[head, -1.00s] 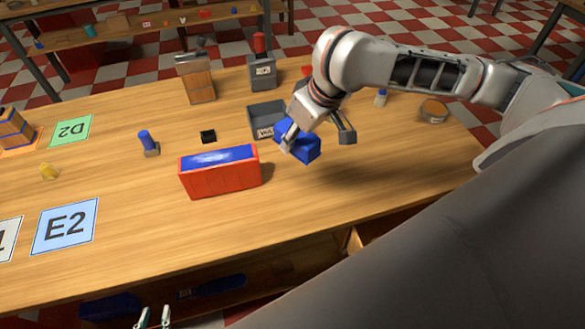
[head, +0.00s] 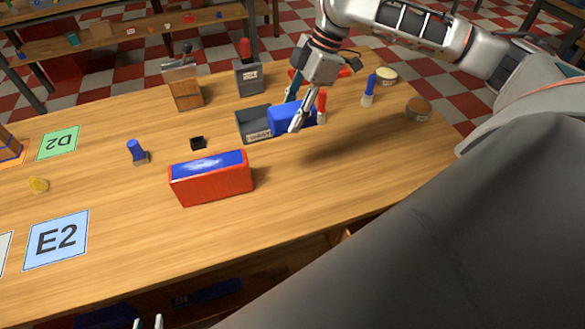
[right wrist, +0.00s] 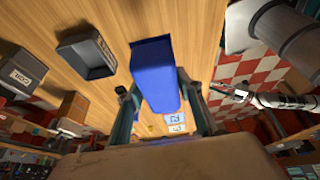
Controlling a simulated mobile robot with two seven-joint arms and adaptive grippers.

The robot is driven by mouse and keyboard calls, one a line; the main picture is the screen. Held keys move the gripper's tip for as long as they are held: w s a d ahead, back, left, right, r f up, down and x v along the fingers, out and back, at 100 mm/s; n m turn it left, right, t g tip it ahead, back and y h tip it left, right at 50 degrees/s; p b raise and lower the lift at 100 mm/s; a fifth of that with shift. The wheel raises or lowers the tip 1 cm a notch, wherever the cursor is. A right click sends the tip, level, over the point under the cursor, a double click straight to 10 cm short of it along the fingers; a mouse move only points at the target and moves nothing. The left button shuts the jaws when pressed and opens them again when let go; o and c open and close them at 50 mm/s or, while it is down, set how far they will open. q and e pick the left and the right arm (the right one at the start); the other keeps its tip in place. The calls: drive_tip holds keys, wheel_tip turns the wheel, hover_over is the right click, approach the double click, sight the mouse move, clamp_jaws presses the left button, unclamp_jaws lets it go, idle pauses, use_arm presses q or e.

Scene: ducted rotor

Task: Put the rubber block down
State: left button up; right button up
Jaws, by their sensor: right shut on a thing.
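The blue block (head: 287,119), which I take to be the rubber block, is in my right gripper (head: 296,108) above the table. In the right wrist view the block (right wrist: 154,75) sits between the two fingers of the right gripper (right wrist: 160,108). The gripper is shut on it. A shadow lies on the table to the right below it, and the block looks raised off the wood. It partly covers a grey open bin (head: 252,134) behind it. My left gripper (head: 148,323) shows only its two fingertips at the bottom edge, apart with nothing between them.
A red box with a blue top (head: 212,183) stands left of and nearer than the held block. A blue-handled tool (head: 368,88), a red-handled one (head: 322,105) and round tins (head: 418,108) stand to the right. The front right wood is clear.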

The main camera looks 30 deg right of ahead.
sight(288, 174)
wheel_tip(288, 174, down, 19)
drive_tip(key=b, duration=0.3)
drive_tip(key=shift+f, duration=0.1)
drive_tip(key=o, duration=1)
drive_tip(key=shift+c, duration=0.2)
drive_tip(key=p+v, duration=0.1)
drive_tip(key=v, duration=1.1)
